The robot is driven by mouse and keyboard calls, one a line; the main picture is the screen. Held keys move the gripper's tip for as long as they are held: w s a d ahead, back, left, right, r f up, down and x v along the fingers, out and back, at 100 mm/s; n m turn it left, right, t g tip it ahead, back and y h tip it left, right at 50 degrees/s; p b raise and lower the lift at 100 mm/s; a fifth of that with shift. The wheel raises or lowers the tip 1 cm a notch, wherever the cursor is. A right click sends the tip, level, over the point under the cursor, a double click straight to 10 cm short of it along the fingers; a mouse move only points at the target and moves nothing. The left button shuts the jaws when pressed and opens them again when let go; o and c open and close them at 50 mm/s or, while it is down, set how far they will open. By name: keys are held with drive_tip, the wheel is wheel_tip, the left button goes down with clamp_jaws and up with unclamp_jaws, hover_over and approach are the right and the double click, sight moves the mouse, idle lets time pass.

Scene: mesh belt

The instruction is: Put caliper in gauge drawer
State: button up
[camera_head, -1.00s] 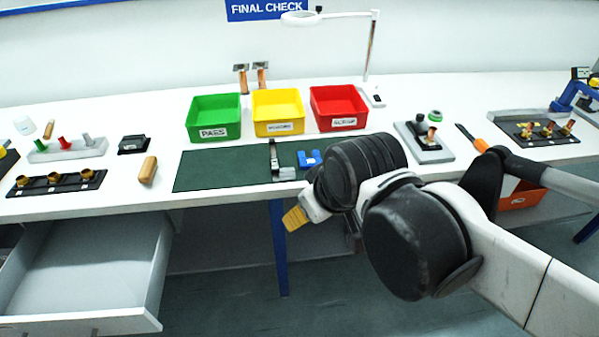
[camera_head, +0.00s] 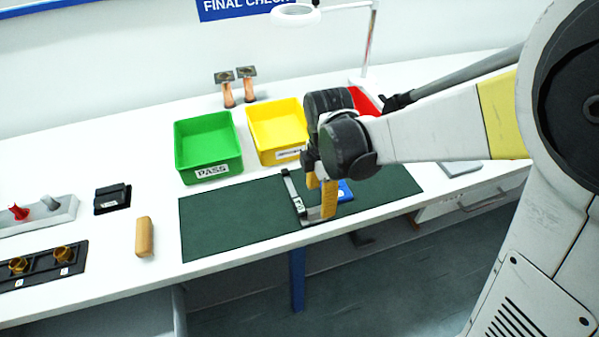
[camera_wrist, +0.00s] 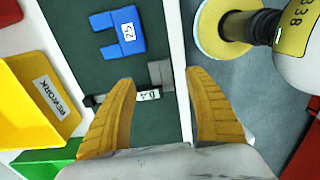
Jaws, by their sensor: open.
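The caliper (camera_head: 291,190), a slim dark and silver tool, lies on the green mat (camera_head: 225,222) on the bench. My gripper (camera_head: 321,198) is open, with its yellow fingers low over the mat beside the caliper. In the wrist view the caliper's grey jaw end (camera_wrist: 160,72) and white label show between the fingertips of my gripper (camera_wrist: 160,77), near the mat's edge. The left finger hides part of the caliper. I cannot tell whether a finger touches it. An open drawer (camera_head: 125,318) shows only in part below the bench at the lower left.
A blue gauge block (camera_head: 345,190) lies on the mat close to my fingers; it also shows in the wrist view (camera_wrist: 117,33). Green (camera_head: 207,148) and yellow (camera_head: 277,128) bins stand behind. A wooden block (camera_head: 144,237) lies left of the mat. The mat's left half is clear.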

sight(319, 212)
wheel_tip(319, 212, down, 6)
drive_tip(key=b, duration=0.2)
drive_tip(key=shift+f+b, duration=0.2)
drive_tip(key=shift+b, duration=0.2)
drive_tip(key=shift+r, duration=0.1)
clamp_jaws()
